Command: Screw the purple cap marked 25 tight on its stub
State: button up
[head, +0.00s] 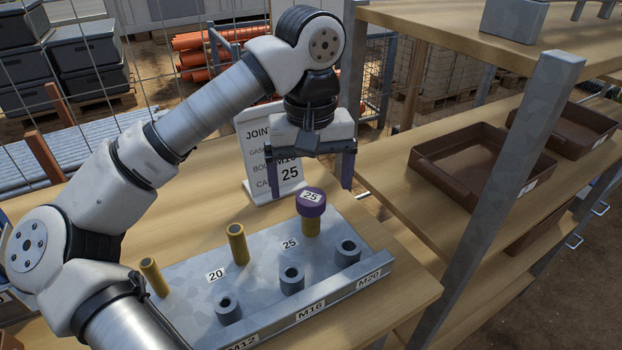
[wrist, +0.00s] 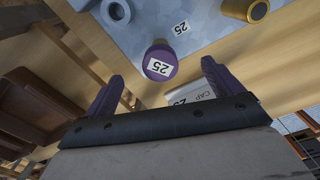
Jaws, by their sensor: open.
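The purple cap marked 25 (head: 311,202) sits on top of a brass stub (head: 311,227) at the back right of the grey metal fixture. In the wrist view the purple cap (wrist: 160,64) shows its white 25 label, ahead of the fingers and roughly between them. My gripper (head: 313,183) is open and empty, with its two purple fingers pointing down above and behind the cap, not touching it. In the wrist view my gripper's fingers (wrist: 165,80) are spread apart. How far the cap is threaded down cannot be told.
Two bare brass stubs (head: 237,244) stand left of the cap, one by the 20 label. Grey sockets marked M12, M16 and M20 (head: 291,280) line the fixture front. A sign card (head: 262,150) stands behind. A shelf with brown trays (head: 475,165) is at right.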

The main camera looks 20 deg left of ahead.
aim_at(311, 197)
notch_tip(311, 197, up, 8)
jog(key=p, duration=0.6)
jog(key=shift+r, duration=0.15)
jog(key=shift+r, duration=0.1)
